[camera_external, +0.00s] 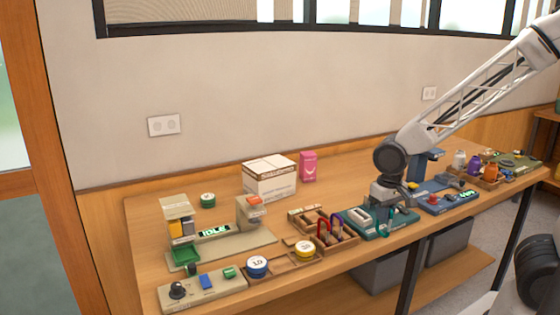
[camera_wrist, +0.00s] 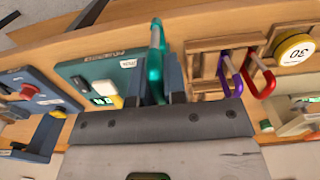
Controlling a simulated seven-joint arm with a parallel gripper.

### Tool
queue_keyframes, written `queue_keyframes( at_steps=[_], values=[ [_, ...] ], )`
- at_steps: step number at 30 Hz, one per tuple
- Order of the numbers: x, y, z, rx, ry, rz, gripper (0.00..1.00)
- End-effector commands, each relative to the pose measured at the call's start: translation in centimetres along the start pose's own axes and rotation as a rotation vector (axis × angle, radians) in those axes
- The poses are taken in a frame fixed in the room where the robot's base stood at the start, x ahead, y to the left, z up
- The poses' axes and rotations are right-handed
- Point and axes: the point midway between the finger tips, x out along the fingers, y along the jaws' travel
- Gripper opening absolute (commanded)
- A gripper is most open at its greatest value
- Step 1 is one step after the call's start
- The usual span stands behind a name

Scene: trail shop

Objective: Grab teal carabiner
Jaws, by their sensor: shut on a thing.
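The teal carabiner (camera_wrist: 155,62) stands upright between my gripper's fingers (camera_wrist: 152,82) in the wrist view. My gripper is shut on it. In the external view my gripper (camera_external: 386,208) is low over the teal device at the table's front, and the teal carabiner (camera_external: 383,222) shows just below it. The lower part of the carabiner is hidden by the gripper in the wrist view. A purple carabiner (camera_wrist: 226,72) and a red carabiner (camera_wrist: 258,74) stand in the wooden rack (camera_wrist: 205,44) beside it; the rack (camera_external: 349,238) also shows in the external view.
The teal device (camera_wrist: 78,72) with a small display lies beside the gripper. A blue panel with a red knob (camera_external: 447,204) is to its right in the external view. A white carton (camera_external: 270,182) and a pink pouch (camera_external: 308,166) stand behind. The table's front edge is close.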

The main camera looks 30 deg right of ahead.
Motion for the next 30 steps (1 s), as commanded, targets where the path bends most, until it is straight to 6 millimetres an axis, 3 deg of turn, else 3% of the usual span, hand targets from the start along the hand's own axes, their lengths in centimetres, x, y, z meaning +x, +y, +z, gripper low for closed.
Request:
queue_keyframes(
  at_steps=[12,30],
  values=[
    [-0.4,2.2,3.8,0.000,0.001,-0.001,0.00],
    [-0.5,2.6,4.5,0.000,0.001,0.000,0.00]
  ],
)
